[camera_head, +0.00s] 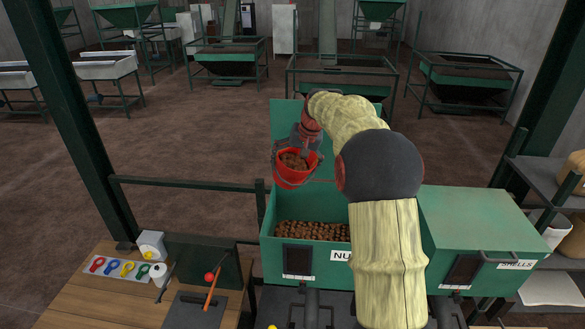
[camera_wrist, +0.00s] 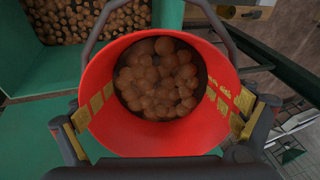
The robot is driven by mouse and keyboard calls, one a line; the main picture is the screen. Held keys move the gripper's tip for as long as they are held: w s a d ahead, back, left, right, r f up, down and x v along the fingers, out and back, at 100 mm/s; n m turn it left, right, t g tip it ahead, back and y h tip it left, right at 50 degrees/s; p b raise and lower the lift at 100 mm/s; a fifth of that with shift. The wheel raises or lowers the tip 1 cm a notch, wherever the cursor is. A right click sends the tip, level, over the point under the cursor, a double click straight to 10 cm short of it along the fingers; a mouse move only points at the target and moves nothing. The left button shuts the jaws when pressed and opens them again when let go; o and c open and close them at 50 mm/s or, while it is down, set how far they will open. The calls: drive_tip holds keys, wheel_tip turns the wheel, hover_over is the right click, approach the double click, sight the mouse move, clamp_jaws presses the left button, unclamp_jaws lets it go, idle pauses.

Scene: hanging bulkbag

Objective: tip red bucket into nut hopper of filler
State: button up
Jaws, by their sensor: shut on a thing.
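The red bucket (camera_head: 291,177) holds a load of brown nuts (camera_head: 294,161). In the head view it hangs above the open nut hopper (camera_head: 278,212), near the hopper's back left. My gripper (camera_head: 306,151) is shut on the bucket. In the wrist view my gripper (camera_wrist: 158,140) has a finger on each side of the red bucket (camera_wrist: 120,135), with yellowish pads against its wall. The bucket looks close to upright, and the nuts lie inside it. The hopper (camera_wrist: 40,75) shows below at upper left, with a bed of nuts in it. My arm hides part of the hopper's right side.
The closed green shells bin (camera_head: 480,220) stands to the right of the hopper. A raised green lid (camera_head: 285,118) stands behind the opening. A wooden bench (camera_head: 120,300) with coloured tools is at front left. Green posts (camera_head: 75,110) frame the space, and shelves stand at right.

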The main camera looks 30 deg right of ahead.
drive_tip(key=shift+s+r+t, duration=0.1)
drive_tip(key=shift+r+t, duration=0.5)
drive_tip(key=shift+t, duration=0.2)
drive_tip(key=t, duration=0.1)
drive_tip(key=r+t+y+b, duration=0.1)
drive_tip(key=t, duration=0.1)
drive_tip(key=shift+b, duration=0.4)
drive_tip(key=shift+s+d+r+t+b, duration=0.15)
drive_tip(key=shift+t+b, duration=0.5)
drive_tip(key=shift+b, duration=1.95)
drive_tip(key=shift+s+a+t+b, duration=0.1)
drive_tip(key=shift+t+b, duration=0.55)
drive_tip(key=shift+b, duration=1.95)
drive_tip(key=shift+s+a+f+t+y+b, duration=0.3)
drive_tip(key=shift+t+b, duration=0.5)
drive_tip(key=shift+b, duration=4.05)
